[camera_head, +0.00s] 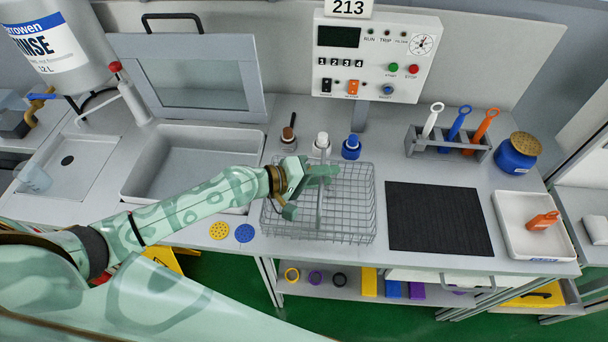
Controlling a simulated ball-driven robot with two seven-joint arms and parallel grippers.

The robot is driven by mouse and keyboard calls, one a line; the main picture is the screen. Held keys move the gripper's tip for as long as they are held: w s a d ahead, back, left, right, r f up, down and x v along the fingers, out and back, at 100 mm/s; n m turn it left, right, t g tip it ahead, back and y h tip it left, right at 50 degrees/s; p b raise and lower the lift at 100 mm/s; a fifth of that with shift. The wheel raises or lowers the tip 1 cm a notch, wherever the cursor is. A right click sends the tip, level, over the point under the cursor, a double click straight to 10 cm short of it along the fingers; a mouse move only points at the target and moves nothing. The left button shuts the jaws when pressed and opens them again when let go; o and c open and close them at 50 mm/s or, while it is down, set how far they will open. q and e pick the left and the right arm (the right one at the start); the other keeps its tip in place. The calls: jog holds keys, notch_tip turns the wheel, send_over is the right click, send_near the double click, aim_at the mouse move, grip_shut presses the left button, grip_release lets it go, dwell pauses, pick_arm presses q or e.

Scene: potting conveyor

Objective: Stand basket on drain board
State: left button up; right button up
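The wire basket (352,222) stands on the grey worktop near its front edge, left of a black ribbed mat. A thin upright handle (319,205) rises across its middle. My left gripper (308,193) is over the left part of the basket, fingers spread apart, close to the handle. I cannot tell whether the handle lies between the fingers. A light grey recessed panel with a dark drain hole (90,180), at the far left, looks like the drain board. My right gripper is not in view.
An empty rectangular basin (135,185) lies between the panel and basket. Small bottles (351,148) stand behind the basket. The black mat (440,218) is bare. A tool rack (448,148) and white tray (510,235) are on the right. A clear beaker (35,178) stands at the panel's left.

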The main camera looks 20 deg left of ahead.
pick_arm(q)
jog(key=b+v, duration=0.2)
jog(key=v, duration=0.8)
jog(key=shift+s+a, duration=0.25)
jog(key=shift+s, duration=0.05)
